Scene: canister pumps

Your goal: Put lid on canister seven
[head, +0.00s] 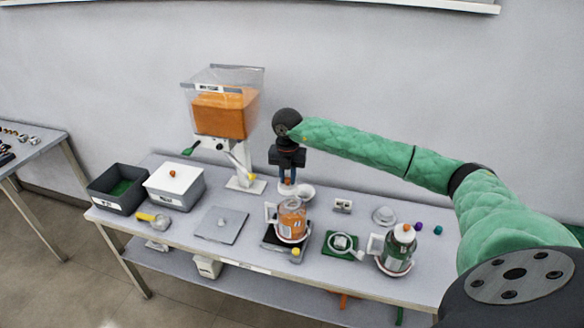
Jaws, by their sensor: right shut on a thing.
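My right gripper (287,178) is shut on a small white lid with an orange knob (287,189). It holds the lid just above and behind a clear canister with orange contents (292,220), apart from its rim as far as I can tell. This canister stands upright on a black scale (271,239), its white handle to the left. A second canister, with dark green contents (397,256), stands at the right with an orange knob on its top. I cannot read a number on either canister. My left gripper is out of view.
A hopper with orange contents (220,112) stands at the back. A dark bin (118,203), a white box (174,197), a grey plate (221,226), a white bowl (306,191) and a green mat (330,252) are on the table. The front right-centre holds several small items.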

